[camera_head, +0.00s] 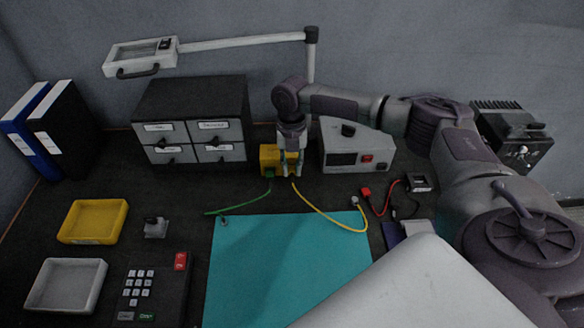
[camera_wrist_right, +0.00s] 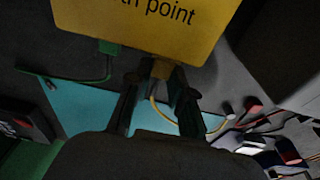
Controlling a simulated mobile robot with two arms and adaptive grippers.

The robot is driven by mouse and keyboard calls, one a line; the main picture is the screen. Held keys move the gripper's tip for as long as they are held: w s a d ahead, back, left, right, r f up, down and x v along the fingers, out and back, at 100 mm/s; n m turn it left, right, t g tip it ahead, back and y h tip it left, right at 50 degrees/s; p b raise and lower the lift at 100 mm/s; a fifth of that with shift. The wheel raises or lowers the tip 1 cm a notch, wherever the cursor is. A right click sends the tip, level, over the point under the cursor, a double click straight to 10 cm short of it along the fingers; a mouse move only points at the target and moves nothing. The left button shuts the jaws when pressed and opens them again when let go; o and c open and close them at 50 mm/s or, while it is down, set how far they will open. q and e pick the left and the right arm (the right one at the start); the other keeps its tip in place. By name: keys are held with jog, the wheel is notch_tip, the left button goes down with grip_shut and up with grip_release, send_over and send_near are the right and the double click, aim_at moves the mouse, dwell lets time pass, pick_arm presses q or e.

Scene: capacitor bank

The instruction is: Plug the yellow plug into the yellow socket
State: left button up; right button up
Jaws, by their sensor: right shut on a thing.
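The yellow box (camera_head: 268,155) stands at the back, between the drawer cabinet and a grey instrument. Part of its label, ending in "th point", shows in the right wrist view (camera_wrist_right: 140,22). My right gripper (camera_head: 291,170) is at the box's right part, shut on the yellow plug (camera_wrist_right: 161,68), which sits between its fingers (camera_wrist_right: 155,82). The plug's end is at the box's edge; I cannot tell whether it is inside. The yellow socket is hidden. The yellow cable (camera_head: 325,216) curves from the plug to the right. My left gripper is out of view.
A green plug (camera_head: 269,173) with a green cable (camera_head: 238,209) is at the box, just left of my gripper. The drawer cabinet (camera_head: 193,92) is left of it, the grey instrument (camera_head: 358,135) right. A teal mat (camera_head: 285,265) lies in front, mostly clear.

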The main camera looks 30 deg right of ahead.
jog(key=o, duration=0.9)
jog(key=r, duration=0.4)
jog(key=w+r, duration=0.1)
jog(key=r, duration=0.3)
jog(key=d+r, duration=0.1)
jog(key=r, duration=0.3)
jog(key=shift+w, duration=0.3)
jog(key=shift+f, duration=0.1)
